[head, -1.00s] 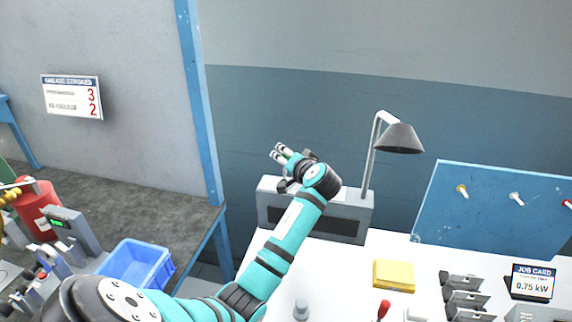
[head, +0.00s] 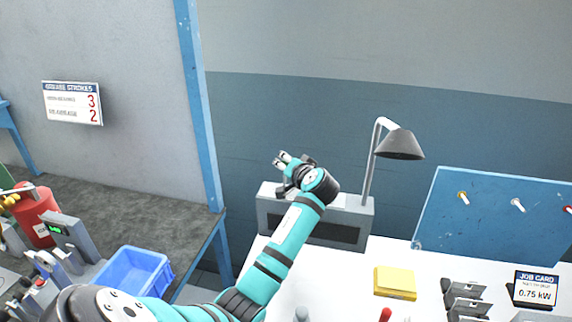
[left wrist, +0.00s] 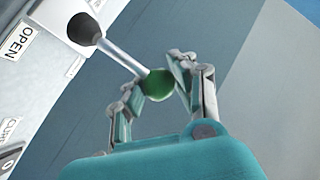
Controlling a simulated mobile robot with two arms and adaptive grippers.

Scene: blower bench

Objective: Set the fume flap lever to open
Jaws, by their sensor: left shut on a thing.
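The fume flap lever (left wrist: 124,57) is a silver rod rising from a black boot (left wrist: 84,29), with a green ball knob (left wrist: 157,84) at its end, in the left wrist view. My left gripper (left wrist: 156,82) has its fingers on both sides of the knob, shut on it. An OPEN label (left wrist: 19,38) sits on the pale panel near the boot. In the head view my left gripper (head: 284,161) is above the top left of a grey box (head: 265,215) with a dark front slot. The lever is mostly hidden there. My right gripper is not in view.
A desk lamp (head: 400,145) stands just right of the grey box. A yellow pad (head: 395,282), dark brackets and a job card (head: 535,289) are on the white bench. A blue bin (head: 135,270) is at lower left. A blue pegboard (head: 480,215) stands at right.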

